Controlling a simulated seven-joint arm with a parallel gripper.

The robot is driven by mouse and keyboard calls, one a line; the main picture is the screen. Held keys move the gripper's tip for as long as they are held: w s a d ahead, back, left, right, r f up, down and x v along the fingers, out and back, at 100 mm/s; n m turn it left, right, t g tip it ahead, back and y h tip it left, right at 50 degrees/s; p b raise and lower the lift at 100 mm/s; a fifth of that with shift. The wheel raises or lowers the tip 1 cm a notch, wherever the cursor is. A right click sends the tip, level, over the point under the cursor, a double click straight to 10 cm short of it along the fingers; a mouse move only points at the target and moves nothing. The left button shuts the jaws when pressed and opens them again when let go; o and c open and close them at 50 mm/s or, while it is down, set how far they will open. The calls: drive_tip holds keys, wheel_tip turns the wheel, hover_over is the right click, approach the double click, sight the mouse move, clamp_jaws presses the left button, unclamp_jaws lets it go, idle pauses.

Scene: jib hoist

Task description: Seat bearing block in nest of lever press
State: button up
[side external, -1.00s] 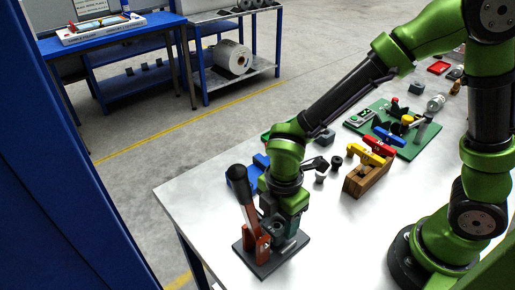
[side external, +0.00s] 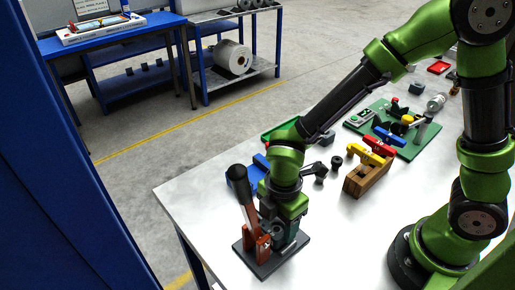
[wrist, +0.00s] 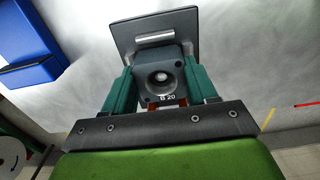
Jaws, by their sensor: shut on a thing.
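The lever press stands at the table's near left corner, with a dark base plate (side external: 262,262), an orange-red frame (side external: 252,243) and a black lever (side external: 238,185) standing up and leaning left. My gripper (side external: 283,236) points down over the plate, beside the frame. In the wrist view its green fingers (wrist: 160,82) are shut on the grey bearing block (wrist: 173,66), one on each side. The block has a round bore and is marked "B 20". The base plate (wrist: 122,32) and a silver bar (wrist: 155,37) show beyond it. The nest and the block's underside are hidden, so I cannot tell whether it touches.
A blue bin (wrist: 30,45) lies off to one side of the press. A wooden block with yellow and red clamps (side external: 368,178) and dark knobs (side external: 336,163) stand to the right. A green board with parts (side external: 395,130) is farther back. The table's front left is clear.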

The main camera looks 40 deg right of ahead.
drive_tip(key=shift+f, duration=0.55)
drive_tip(key=o, duration=1.5)
drive_tip(key=shift+r, duration=3.5)
